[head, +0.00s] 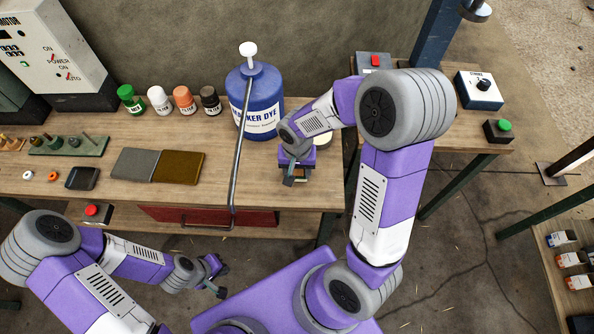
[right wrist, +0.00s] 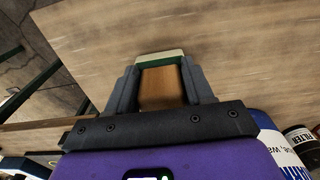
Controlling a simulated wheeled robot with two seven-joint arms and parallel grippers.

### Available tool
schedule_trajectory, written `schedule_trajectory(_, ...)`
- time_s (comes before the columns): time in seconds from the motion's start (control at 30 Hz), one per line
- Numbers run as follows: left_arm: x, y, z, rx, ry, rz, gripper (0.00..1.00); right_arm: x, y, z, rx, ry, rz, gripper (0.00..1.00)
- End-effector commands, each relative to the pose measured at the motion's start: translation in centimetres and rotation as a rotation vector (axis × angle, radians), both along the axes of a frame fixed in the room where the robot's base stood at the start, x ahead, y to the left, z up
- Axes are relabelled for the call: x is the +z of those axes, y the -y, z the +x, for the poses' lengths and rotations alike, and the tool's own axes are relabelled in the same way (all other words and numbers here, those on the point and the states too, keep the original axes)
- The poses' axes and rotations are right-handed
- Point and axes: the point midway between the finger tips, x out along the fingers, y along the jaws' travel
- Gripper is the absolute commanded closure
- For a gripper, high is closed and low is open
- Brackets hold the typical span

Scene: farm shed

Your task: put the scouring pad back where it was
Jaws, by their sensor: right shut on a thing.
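My right gripper (head: 295,178) is over the front right part of the wooden bench (head: 250,190), right of the blue dye jug. In the right wrist view its fingers (right wrist: 162,75) are shut on a thin green and cream slab, which looks like the scouring pad (right wrist: 160,57). The bench top shows beyond the pad; I cannot tell whether the pad touches it. In the head view the pad is mostly hidden by the gripper. My left gripper (head: 219,278) is empty, with its fingers apart, low in front of the bench.
A blue dye jug (head: 262,120) with a pump stands close left of my right gripper. Several capped bottles (head: 160,100) line the back. A grey square (head: 134,163) and a brown square (head: 178,167) lie on the bench left of the jug. A pale round thing (head: 323,139) is partly hidden behind my right gripper.

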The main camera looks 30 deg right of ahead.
Motion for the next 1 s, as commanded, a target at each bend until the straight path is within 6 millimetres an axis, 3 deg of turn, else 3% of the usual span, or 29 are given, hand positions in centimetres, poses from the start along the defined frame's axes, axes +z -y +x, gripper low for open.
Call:
schedule_trajectory(0.37, -0.5, 0.0, 0.0, 0.000, 0.000, 0.000, 1.00, -0.6, 0.0, 0.1, 0.000, 0.002, 0.000, 0.73)
schedule_trajectory(0.4, -0.4, 0.0, 0.0, 0.000, 0.000, 0.000, 1.00, -0.5, 0.0, 0.0, 0.000, 0.001, 0.000, 0.44)
schedule_trajectory(0.53, -0.3, 0.0, 0.0, 0.000, 0.000, 0.000, 1.00, -0.4, 0.0, 0.0, 0.000, 0.001, 0.000, 0.24)
schedule_trajectory(0.87, -0.2, 0.0, 0.0, 0.000, 0.000, 0.000, 1.00, -0.2, 0.0, 0.0, 0.000, 0.001, 0.000, 0.23)
schedule_trajectory(1.0, 0.5, 0.0, 0.0, 0.000, 0.000, 0.000, 1.00, 1.2, 0.0, 0.1, 0.000, 0.005, 0.000, 0.23)
